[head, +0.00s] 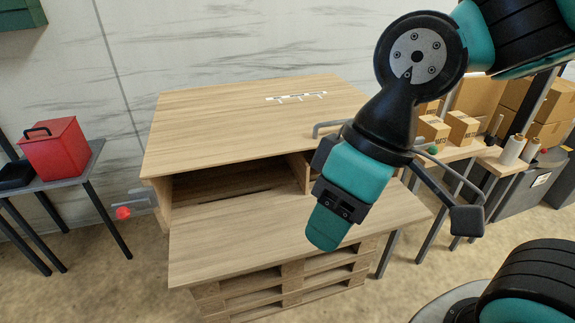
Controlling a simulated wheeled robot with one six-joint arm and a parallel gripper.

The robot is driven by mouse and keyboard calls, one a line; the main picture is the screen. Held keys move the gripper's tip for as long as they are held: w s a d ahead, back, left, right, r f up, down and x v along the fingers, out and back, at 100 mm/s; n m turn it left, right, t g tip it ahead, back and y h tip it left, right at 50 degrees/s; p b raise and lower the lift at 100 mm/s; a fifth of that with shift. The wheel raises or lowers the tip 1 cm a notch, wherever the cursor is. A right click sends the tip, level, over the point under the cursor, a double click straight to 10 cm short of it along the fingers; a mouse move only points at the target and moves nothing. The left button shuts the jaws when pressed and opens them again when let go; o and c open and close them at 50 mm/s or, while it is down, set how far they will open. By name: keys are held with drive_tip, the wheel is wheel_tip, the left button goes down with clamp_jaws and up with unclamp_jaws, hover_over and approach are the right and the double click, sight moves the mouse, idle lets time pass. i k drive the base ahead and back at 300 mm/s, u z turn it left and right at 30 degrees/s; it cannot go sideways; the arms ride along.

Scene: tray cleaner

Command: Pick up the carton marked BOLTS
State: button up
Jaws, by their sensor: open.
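Several brown cartons stand on the table at the right, partly behind my arm. A small carton (463,127) and another small carton (433,127) stand side by side there. They carry dark print too small to read surely, so I cannot tell which carton is marked BOLTS. My gripper (327,228), teal and black, points down in front of the wooden bench, well left of the cartons. It is open, and no carton shows in it.
The wooden bench (225,115) fills the middle, with an open shelf and a mostly bare top. A red box (55,150) stands on the left table. White rolls (510,150) stand right of the cartons. Bent grey tubing (325,126) lies behind my arm.

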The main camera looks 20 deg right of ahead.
sight(465, 128)
drive_tip(key=z, duration=2.15)
drive_tip(key=i, duration=2.1)
drive_tip(key=u, duration=1.45)
